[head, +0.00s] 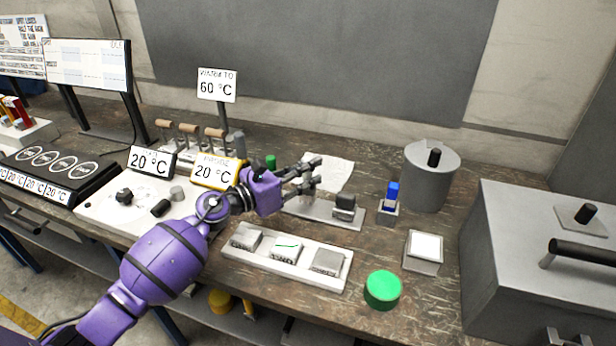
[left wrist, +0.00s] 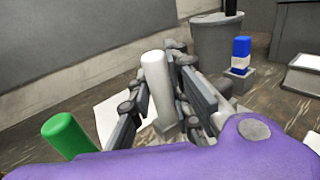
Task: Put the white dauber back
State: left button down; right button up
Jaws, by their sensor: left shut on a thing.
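The white dauber (left wrist: 156,85) stands roughly upright between the fingers of my left gripper (left wrist: 160,100) in the left wrist view, and the fingers are shut on it. In the head view my left gripper (head: 308,178) is over the back middle of the bench, in front of a white sheet (head: 338,170); the dauber cannot be made out there. A pale block (left wrist: 166,130) shows low beside the dauber; I cannot tell whether they touch. A green dauber (head: 271,161) stands left of the gripper. A blue dauber (head: 392,189) stands in a small holder (head: 387,212) to the right. My right gripper is out of view.
A white tray with several metal blocks (head: 340,283), a green round lid (head: 383,289) and a square white-topped box (head: 423,252) are nearer. A grey canister (head: 428,178) stands at right.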

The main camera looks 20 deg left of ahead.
pick_arm(q)
jog(key=shift+f, duration=0.65)
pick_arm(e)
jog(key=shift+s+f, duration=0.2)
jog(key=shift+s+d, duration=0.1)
pick_arm(q)
jog(key=shift+f, duration=0.25)
jog(key=c, duration=1.6)
grip_release()
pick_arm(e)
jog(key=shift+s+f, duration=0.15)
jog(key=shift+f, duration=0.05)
